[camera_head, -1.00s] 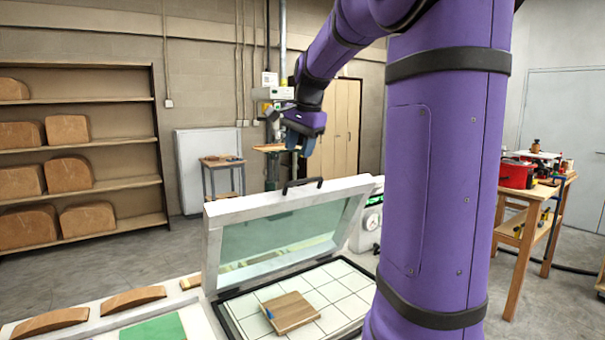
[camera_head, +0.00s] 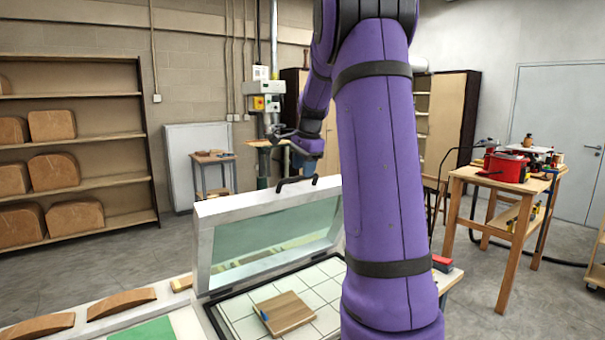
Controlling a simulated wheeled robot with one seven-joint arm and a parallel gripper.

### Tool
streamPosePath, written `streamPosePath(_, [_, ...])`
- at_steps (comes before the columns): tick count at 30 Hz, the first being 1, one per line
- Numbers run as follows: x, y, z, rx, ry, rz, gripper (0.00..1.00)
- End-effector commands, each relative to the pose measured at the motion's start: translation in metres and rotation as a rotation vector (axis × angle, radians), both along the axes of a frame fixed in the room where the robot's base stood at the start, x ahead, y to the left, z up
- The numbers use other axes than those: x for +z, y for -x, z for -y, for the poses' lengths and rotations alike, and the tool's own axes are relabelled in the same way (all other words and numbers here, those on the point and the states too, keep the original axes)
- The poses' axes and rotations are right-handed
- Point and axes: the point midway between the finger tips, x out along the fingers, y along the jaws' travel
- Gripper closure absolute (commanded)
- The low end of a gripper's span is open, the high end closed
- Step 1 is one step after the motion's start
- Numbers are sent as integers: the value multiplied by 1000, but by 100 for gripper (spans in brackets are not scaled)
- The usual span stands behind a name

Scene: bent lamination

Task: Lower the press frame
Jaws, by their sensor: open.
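The white press frame (camera_head: 212,245) with its greenish see-through sheet is raised and tilted over the press bed (camera_head: 232,306). A black handle (camera_head: 296,184) sits on its top edge. A wooden piece (camera_head: 284,313) with a small blue mark lies on the white gridded bed. My gripper (camera_head: 303,160) is just above the handle in the picture, pointing down and apart from it. It is small in view and its fingers look open and empty. My purple arm hides the right side of the press.
Curved wooden forms (camera_head: 121,303) and a green sheet (camera_head: 146,330) lie left of the press. A shelf (camera_head: 100,95) with wooden blocks stands at the back left. A wooden workbench (camera_head: 500,185) with a red machine (camera_head: 507,167) stands at the right.

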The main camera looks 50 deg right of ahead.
Motion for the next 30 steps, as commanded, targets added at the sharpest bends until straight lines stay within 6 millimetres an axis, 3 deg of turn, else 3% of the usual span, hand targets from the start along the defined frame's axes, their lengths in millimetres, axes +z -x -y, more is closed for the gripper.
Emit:
streamPosePath(6, [-18,-4,1,0,-1,0,58])
streamPosePath(16, [-21,-5,1,0,0,1,58])
streamPosePath(22, [-21,-5,1,1,0,1,100])
streamPosePath(30, [-22,-3,1,0,2,7,100])
